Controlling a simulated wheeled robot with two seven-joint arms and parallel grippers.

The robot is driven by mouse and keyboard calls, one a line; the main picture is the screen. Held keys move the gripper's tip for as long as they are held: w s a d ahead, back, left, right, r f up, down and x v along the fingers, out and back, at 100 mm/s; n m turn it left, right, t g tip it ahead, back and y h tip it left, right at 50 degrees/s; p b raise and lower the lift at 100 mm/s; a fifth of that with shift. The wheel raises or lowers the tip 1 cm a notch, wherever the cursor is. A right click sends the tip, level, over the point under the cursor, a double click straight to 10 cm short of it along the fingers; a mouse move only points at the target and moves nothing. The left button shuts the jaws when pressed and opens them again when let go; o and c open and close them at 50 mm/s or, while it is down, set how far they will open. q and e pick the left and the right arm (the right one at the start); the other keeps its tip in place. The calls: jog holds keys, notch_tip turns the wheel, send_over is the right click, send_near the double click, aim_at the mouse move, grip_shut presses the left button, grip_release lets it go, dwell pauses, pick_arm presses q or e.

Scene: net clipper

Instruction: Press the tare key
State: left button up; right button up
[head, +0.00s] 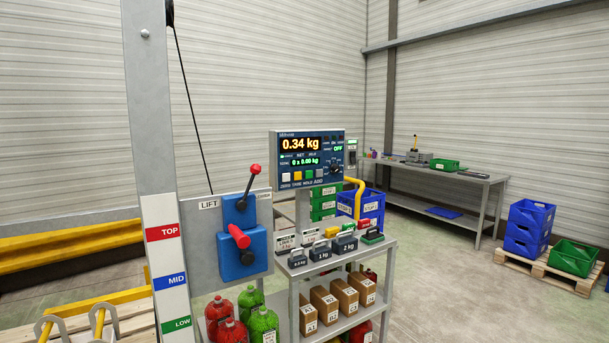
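The scale indicator (310,158) is a dark blue panel in a light frame, standing behind the near end of the grey cart. Its display (300,143) reads 0.34 kg in orange, with a green line "0 x 0.00 kg" below. A row of coloured keys runs along its bottom, over small labels that seem to read zero, tare, hold and add. The tare key (297,176) appears to be the yellow second one from the left. Nothing covers the keys. Neither of my grippers is in view.
A lift control box (240,237) with red-knobbed levers stands left of the indicator, beside a grey post (150,130). The cart (390,246) carries weights on top, with cartons and bottles below. A workbench (440,172) and blue crates (528,228) stand at right. Open floor lies between.

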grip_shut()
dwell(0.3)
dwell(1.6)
